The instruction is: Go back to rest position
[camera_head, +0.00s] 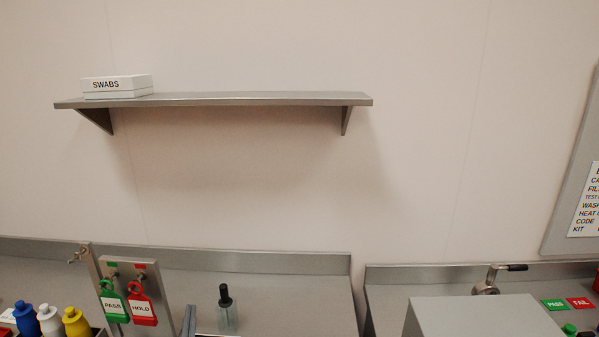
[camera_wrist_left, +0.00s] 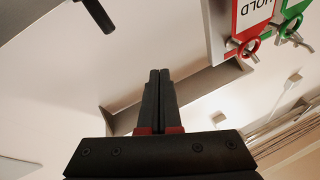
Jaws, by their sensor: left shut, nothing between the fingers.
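My left gripper (camera_wrist_left: 159,75) shows in the left wrist view with its two dark fingers together and nothing between them. I cannot make it out clearly in the head view. The red HOLD tag (camera_head: 142,307) and the green PASS tag (camera_head: 112,304) hang on hooks on an upright metal plate (camera_head: 148,267). In the left wrist view the HOLD tag (camera_wrist_left: 252,15) and the green tag (camera_wrist_left: 290,22) are at the upper right, apart from the fingers. My right gripper is not in view.
A bottle with a black top (camera_head: 226,310) stands right of the tag plate. Blue, white and yellow bottles (camera_head: 75,323) are at the lower left. A grey box (camera_head: 480,318) is at the lower right. A wall shelf (camera_head: 230,99) holds a SWABS box (camera_head: 116,87).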

